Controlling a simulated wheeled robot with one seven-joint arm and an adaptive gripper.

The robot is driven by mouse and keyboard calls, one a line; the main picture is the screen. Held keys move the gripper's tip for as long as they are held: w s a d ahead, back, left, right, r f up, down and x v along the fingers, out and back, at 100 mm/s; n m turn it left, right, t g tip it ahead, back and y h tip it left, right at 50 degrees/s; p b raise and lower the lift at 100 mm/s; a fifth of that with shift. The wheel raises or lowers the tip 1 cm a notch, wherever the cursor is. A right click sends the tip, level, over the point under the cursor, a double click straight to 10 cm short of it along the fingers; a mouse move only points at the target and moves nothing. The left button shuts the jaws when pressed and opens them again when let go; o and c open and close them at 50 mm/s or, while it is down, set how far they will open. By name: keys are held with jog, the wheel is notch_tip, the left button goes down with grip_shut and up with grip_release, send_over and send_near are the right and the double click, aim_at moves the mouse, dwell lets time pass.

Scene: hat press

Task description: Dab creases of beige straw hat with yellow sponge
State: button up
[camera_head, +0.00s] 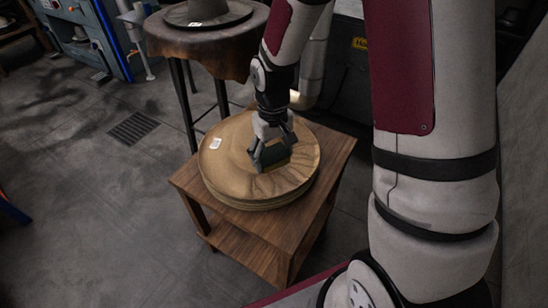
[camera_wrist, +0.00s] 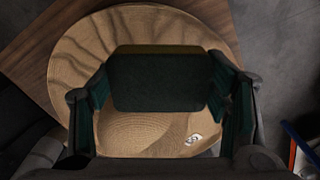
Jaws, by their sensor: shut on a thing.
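The beige straw hat (camera_head: 228,168) lies on a low wooden table, on what looks like a stack of similar round brims. It fills much of the wrist view (camera_wrist: 72,60), with dark wavy creases on its far part there. A small white label (camera_head: 215,143) sits on it. My gripper (camera_head: 270,155) is over the right half of the hat, shut on the sponge (camera_wrist: 160,82). The sponge shows a dark green scouring face and a thin yellow edge in the wrist view. I cannot tell whether its underside touches the straw.
The wooden table (camera_head: 190,183) has a lower shelf. Behind it stands a stool with a brown leather cover (camera_head: 165,40) and a dark felt hat (camera_head: 205,12). A floor drain (camera_head: 133,128) lies at left; the floor there is clear.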

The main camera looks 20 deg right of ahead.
jog(key=shift+r+p, duration=1.25)
jog(key=shift+r, duration=0.75)
